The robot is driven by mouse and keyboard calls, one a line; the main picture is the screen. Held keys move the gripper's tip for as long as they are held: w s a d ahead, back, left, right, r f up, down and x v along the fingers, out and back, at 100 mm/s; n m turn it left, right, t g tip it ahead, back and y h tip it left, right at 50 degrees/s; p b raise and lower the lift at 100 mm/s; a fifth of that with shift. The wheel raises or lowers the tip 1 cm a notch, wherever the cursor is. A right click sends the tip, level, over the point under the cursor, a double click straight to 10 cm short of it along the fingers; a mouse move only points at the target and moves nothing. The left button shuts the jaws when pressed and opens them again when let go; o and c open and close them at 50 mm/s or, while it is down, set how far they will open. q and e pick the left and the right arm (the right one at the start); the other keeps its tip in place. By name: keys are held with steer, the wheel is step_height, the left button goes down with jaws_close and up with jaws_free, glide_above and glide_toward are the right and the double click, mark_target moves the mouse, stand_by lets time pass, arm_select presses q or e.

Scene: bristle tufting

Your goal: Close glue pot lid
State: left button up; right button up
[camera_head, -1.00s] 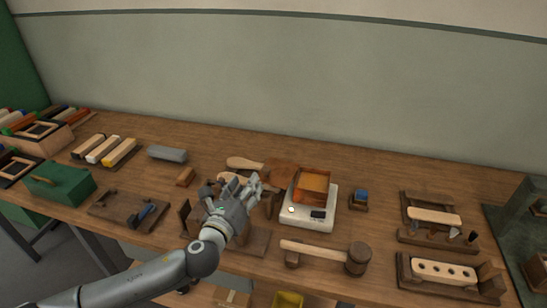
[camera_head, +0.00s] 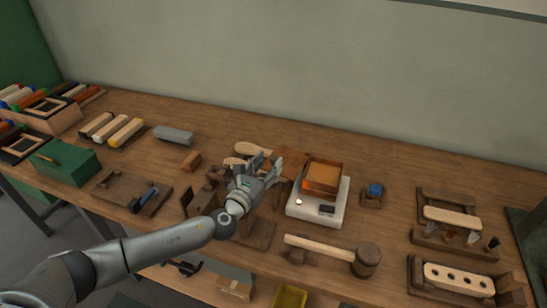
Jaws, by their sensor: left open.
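The glue pot looks to be the copper-orange square box (camera_head: 322,179) on a white base (camera_head: 316,212) with a knob and a small dark display. A flat brown panel (camera_head: 291,160) spreads out at the pot's left rear; it looks like the lid swung open, though its hinge is not clear. My left gripper (camera_head: 267,163) is open and empty, just left of the pot, its fingers pointing up and right near the panel. I cannot tell whether a finger touches the panel. The gripper partly hides the things behind it. My right gripper is not in view.
A wooden mallet (camera_head: 330,247) lies in front of the base. A small block with a blue top (camera_head: 374,192) stands right of it. Wooden jigs (camera_head: 450,216) sit farther right, and a green box (camera_head: 66,162) at left. The bench behind the pot is clear.

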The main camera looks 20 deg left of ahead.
mark_target(272, 160)
arm_select(q)
steer(key=w, duration=0.2)
steer(key=shift+w+d+f, duration=0.1)
steer(key=shift+w+d, duration=0.15)
steer(key=shift+w, duration=0.15)
steer(key=shift+w+d, duration=0.1)
steer(key=shift+w, duration=0.55)
jaws_close()
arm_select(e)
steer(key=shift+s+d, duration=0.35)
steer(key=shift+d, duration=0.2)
